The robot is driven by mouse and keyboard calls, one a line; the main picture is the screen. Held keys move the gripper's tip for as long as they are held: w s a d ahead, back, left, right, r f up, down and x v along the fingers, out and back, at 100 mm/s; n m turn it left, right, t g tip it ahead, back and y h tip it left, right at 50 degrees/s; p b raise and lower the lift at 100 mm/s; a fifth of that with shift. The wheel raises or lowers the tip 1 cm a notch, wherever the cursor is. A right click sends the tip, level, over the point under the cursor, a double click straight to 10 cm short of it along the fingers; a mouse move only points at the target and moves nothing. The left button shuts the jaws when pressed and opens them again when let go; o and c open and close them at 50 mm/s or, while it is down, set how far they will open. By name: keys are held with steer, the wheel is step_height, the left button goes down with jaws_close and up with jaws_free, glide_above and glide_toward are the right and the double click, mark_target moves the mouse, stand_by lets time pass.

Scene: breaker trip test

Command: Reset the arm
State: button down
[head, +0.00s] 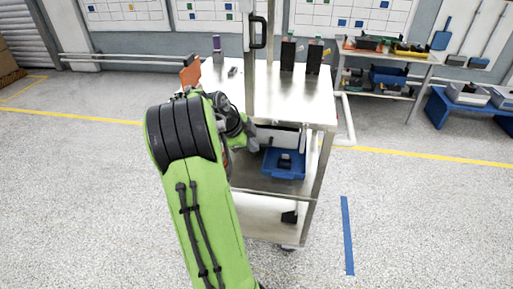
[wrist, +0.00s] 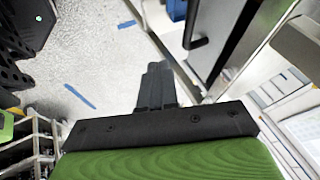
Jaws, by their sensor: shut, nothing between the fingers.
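My green and black arm fills the middle of the head view and reaches toward a metal cart. The gripper itself is hidden behind the arm there. In the wrist view my gripper (wrist: 157,75) shows with its dark fingers together and nothing between them. It hangs free, apart from any object, with the speckled floor behind it.
The cart (head: 290,100) has a bare top area, with dark upright items (head: 288,54) at its back. A blue tray (head: 284,163) sits on its middle shelf. A black handle (head: 258,32) is on a post behind. Floor at right is open, with a blue tape strip (head: 347,235).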

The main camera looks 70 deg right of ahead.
steer(key=p+v, duration=0.1)
steer(key=v, duration=0.5)
steer(key=shift+a, duration=0.2)
steer(key=w+a+r+n+t+y+p, duration=0.1)
steer(key=w+a+r+n+t+p, duration=0.25)
steer(key=a+n, duration=0.5)
steer(key=w+a+r+n+t+p, duration=0.15)
steer(key=w+a+r+n, duration=0.35)
steer(key=a, duration=0.6)
steer(key=s+a+r+n+t+y+p, duration=0.1)
steer(key=s+a+n, duration=0.3)
steer(key=a+n, duration=0.6)
steer(key=s+a+r+n+t+y+p, duration=0.1)
steer(key=s+a+n, duration=0.4)
steer(key=a+n, duration=0.5)
steer(key=a+t+y+p, duration=0.1)
steer(key=a+t+y, duration=0.1)
steer(key=shift+a+r+y, duration=0.15)
steer(key=shift+r+y, duration=0.15)
steer(key=shift+r, duration=0.05)
